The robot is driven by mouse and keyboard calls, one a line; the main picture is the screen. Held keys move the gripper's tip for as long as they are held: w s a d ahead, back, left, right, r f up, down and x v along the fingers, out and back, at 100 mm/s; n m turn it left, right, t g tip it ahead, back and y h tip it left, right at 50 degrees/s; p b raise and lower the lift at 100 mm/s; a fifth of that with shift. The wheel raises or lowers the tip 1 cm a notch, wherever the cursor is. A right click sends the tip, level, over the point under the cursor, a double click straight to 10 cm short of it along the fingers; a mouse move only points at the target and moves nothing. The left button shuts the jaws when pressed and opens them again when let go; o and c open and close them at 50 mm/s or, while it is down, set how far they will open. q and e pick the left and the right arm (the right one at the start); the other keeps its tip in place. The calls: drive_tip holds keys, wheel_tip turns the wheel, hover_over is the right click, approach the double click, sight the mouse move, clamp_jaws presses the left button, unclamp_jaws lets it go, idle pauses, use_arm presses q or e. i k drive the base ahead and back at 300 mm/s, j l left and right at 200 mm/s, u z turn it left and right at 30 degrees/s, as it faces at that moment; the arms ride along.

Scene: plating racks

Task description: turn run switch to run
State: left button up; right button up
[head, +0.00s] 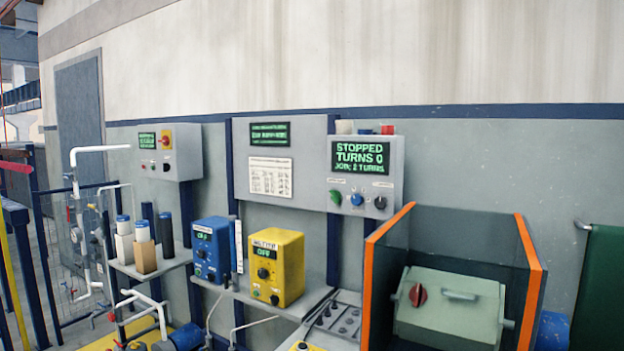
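A grey control box (364,172) is on the wall panel right of centre. Its green-lettered display (360,157) reads STOPPED, TURNS 0, JOB: 2 TURNS. Below the display are a green knob (336,197), a blue knob (357,199) and a dark knob (380,202). Their labels are too small to read, so I cannot tell which is the run switch. A grey-green machine box (452,305) with a red knob (418,295) sits lower right between orange-edged guard panels (388,235). Neither of my grippers is in view.
A blue unit (211,250) and a yellow unit (277,268) stand on a shelf left of the guard. Another grey box (171,152) hangs further left. White-and-blue and tan bottles (145,255) stand below it. White pipes (76,200) and a fence are at far left.

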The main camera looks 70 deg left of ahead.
sight(335, 196)
drive_tip(key=u, duration=1.95)
drive_tip(key=i+l, duration=0.1)
drive_tip(key=i, duration=0.2)
